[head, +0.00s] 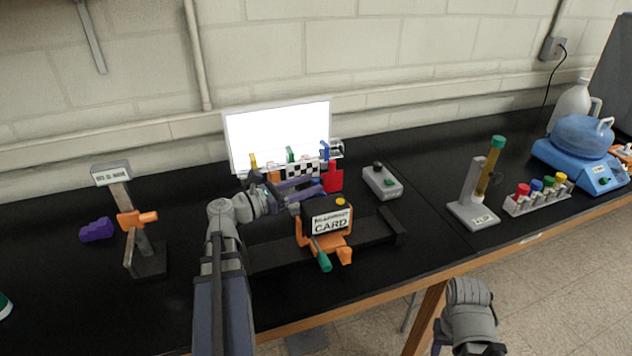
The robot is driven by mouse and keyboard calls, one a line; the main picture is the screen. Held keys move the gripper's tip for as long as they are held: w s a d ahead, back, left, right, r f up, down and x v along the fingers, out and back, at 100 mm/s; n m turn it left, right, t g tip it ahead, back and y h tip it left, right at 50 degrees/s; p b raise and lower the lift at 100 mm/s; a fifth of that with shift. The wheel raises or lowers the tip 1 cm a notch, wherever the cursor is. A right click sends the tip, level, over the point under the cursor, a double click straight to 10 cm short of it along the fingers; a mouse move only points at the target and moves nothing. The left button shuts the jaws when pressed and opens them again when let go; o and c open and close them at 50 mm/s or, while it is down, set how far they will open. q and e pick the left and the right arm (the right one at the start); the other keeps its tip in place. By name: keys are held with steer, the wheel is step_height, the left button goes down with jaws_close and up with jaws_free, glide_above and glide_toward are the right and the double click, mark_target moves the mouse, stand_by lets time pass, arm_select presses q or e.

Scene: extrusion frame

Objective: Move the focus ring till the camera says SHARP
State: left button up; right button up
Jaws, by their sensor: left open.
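A dark camera-like box (339,204) sits on an orange carriage (337,243) on a black rail (374,231). A white label on its near face has a small, unclear upper line and "CARD" below. I cannot make out the word SHARP. I cannot pick out the focus ring; the box's far side is hidden. My left gripper (303,190) is open, just behind and left of the box, in front of the checkered card (303,169). I cannot tell whether it touches anything. My right arm shows at bottom right, but its jaws are not seen.
A bright white panel (278,132) stands behind the card. A grey button box (382,182) lies to the right, then a stand with a tube (475,203) and a vial rack (537,200). A labelled post (119,196) and purple block (97,230) stand left.

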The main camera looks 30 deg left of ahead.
arm_select(q)
steer(key=shift+x, duration=1.35)
jaws_close()
steer(key=shift+r, duration=0.1)
stand_by(0.4)
